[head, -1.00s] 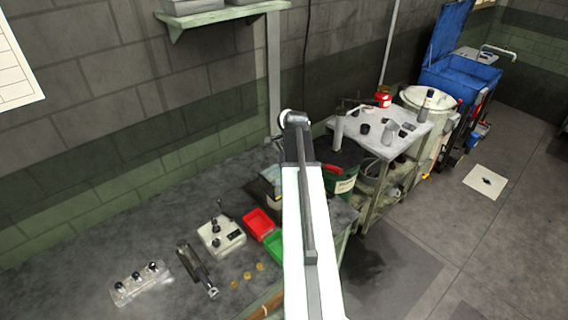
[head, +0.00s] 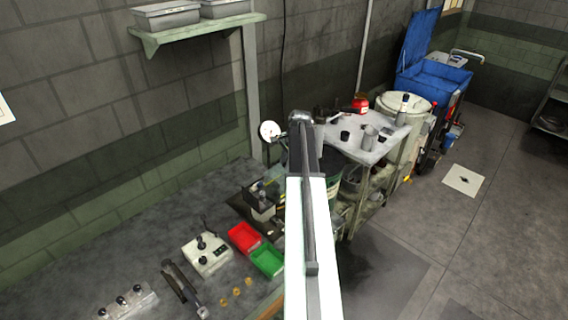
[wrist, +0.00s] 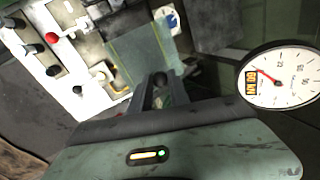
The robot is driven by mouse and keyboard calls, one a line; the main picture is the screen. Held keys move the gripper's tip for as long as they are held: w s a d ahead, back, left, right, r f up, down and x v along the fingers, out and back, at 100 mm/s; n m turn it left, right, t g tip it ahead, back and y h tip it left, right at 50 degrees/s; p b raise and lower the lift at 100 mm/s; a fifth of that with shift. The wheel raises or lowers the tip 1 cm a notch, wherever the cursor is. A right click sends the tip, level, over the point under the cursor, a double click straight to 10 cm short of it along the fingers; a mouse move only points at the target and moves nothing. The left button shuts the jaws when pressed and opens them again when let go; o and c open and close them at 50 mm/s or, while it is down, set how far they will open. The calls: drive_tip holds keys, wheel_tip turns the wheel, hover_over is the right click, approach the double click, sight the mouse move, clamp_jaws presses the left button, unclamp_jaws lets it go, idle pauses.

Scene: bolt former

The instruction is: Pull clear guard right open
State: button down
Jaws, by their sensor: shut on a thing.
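The clear guard (wrist: 143,48) is a see-through greenish panel in the upper middle of the wrist view, with machine parts showing behind it. A dark round knob (wrist: 160,79) sits at its lower right edge. My gripper (wrist: 164,86) has its two dark fingers close together at this knob and is shut on it. What lies between the fingertips is small and partly hidden.
A round dial gauge (wrist: 280,76) stands close to the right of my gripper. A pale control panel (wrist: 50,55) with dark knobs and a red button is at left. The head view shows a red tray (head: 243,237), a green tray (head: 267,259) and a grey cart (head: 370,148).

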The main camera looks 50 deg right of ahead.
drive_tip(key=c, duration=1.2)
unclamp_jaws()
drive_tip(key=shift+d, duration=0.35)
drive_tip(key=shift+c, duration=0.2)
drive_tip(key=shift+a, duration=0.1)
drive_tip(key=p+v, duration=0.7)
drive_tip(key=v, duration=0.1)
drive_tip(key=shift+w+a+f, duration=0.1)
drive_tip(key=shift+a+f, duration=0.05)
